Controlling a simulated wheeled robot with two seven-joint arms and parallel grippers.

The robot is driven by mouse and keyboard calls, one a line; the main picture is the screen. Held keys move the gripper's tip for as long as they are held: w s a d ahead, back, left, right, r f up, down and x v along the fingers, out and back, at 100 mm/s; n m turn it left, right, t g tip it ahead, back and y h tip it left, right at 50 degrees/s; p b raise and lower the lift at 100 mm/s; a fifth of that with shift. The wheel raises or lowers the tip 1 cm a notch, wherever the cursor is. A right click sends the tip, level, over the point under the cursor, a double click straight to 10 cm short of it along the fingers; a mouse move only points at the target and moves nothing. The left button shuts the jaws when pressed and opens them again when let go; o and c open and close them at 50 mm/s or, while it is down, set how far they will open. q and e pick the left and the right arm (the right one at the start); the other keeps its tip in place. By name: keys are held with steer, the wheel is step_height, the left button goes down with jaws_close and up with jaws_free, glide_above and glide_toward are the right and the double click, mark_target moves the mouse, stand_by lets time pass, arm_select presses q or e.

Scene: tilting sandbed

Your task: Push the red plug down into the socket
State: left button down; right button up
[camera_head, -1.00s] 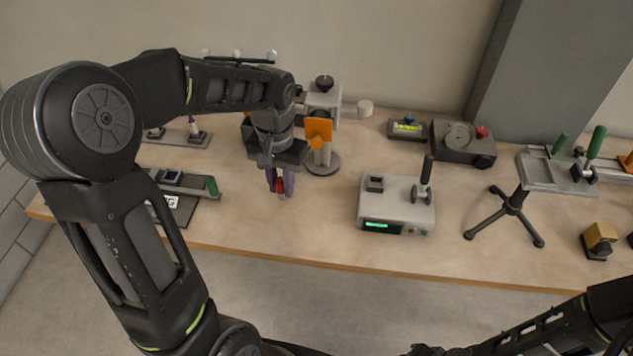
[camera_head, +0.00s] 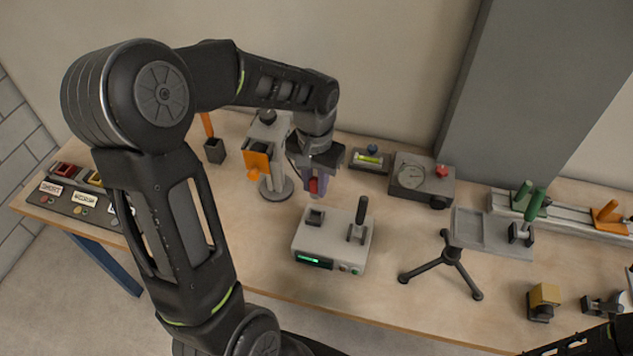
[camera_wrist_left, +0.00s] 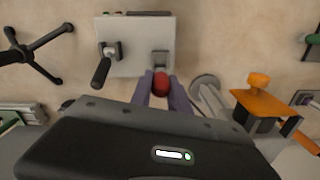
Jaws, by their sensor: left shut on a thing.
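My left gripper (camera_head: 318,184) is shut on the red plug (camera_head: 314,186) and holds it just behind the grey-white box (camera_head: 333,263). In the left wrist view the plug (camera_wrist_left: 161,84) sits between the two purple-grey fingers (camera_wrist_left: 161,92), beside the box's edge. The dark square socket (camera_head: 316,217) is on the box's top at the back left. It also shows in the left wrist view (camera_wrist_left: 160,58), close to the plug. The plug looks apart from the socket; its lower end is hidden. Only a dark piece of my right arm shows at the lower right, without its gripper.
A black lever (camera_head: 360,215) stands on the box's top, right of the socket. An orange-fronted stand (camera_head: 257,163) is left of the gripper. A black tripod (camera_head: 449,252) stands right of the box, and a dial box (camera_head: 420,180) stands behind. Bare table lies left of the box.

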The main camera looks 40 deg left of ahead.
arm_select(q)
steer(key=shift+f, duration=0.2)
steer(key=b, duration=0.7)
glide_toward(315, 220)
steer(key=shift+w+f, duration=0.15)
steer(key=shift+f, duration=2.5)
steer(key=shift+f, duration=0.1)
steer(key=c, duration=1.3)
jaws_free()
steer(key=shift+s, duration=0.25)
steer(key=shift+c, duration=0.2)
steer(key=shift+o, duration=0.9)
steer(key=shift+w+r, duration=0.15)
steer(key=shift+r, duration=0.25)
step_height(315, 220, up, 8)
steer(key=shift+f, duration=0.25)
